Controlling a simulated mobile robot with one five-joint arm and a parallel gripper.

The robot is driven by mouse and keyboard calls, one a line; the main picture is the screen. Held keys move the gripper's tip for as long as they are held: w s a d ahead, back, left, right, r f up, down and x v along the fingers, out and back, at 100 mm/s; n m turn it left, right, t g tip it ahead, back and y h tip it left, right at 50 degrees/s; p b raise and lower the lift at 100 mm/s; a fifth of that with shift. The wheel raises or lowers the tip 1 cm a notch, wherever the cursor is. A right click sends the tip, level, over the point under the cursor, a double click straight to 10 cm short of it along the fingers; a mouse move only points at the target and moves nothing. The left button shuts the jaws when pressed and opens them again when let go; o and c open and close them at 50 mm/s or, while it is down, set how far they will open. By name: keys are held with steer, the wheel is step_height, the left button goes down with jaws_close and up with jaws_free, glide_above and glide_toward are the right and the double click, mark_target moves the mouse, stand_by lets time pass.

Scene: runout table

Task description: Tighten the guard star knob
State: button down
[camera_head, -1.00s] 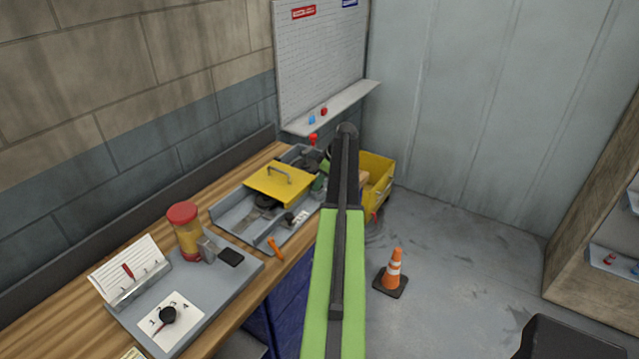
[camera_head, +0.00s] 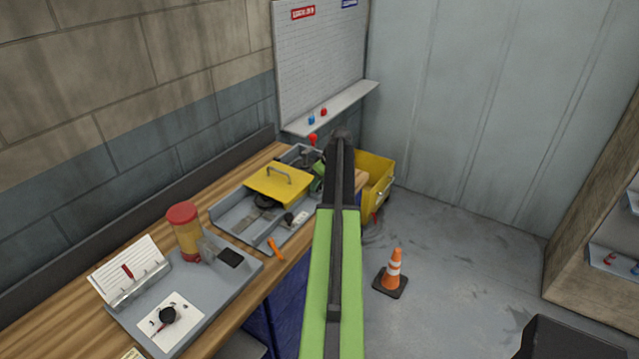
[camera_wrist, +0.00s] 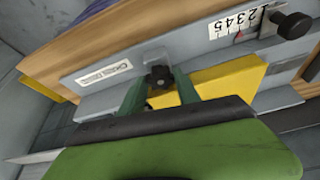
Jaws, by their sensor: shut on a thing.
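The black star knob (camera_wrist: 160,77) shows in the wrist view on the grey front of the fixture, beside a small white label. My gripper (camera_wrist: 160,85) has its two dark green fingers shut on the knob, one on each side. The yellow guard (camera_wrist: 215,85) lies just right of the fingers. In the head view the guard (camera_head: 278,185), with a grey handle, sits over the grey machine tray on the bench. There my arm hides the knob and most of my gripper.
A black knob (camera_wrist: 293,24) stands by a numbered scale (camera_wrist: 238,24) at the upper right of the wrist view. A grey tray (camera_head: 215,295) with a red-lidded jar (camera_head: 184,230) is on the bench's near left. A yellow bin (camera_head: 373,180) and traffic cone (camera_head: 393,273) stand to the right.

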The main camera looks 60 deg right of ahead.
steer(key=shift+a+m+h, duration=0.15)
steer(key=shift+m+h, duration=0.25)
steer(key=shift+m, duration=0.7)
steer(key=c, duration=0.9)
jaws_free()
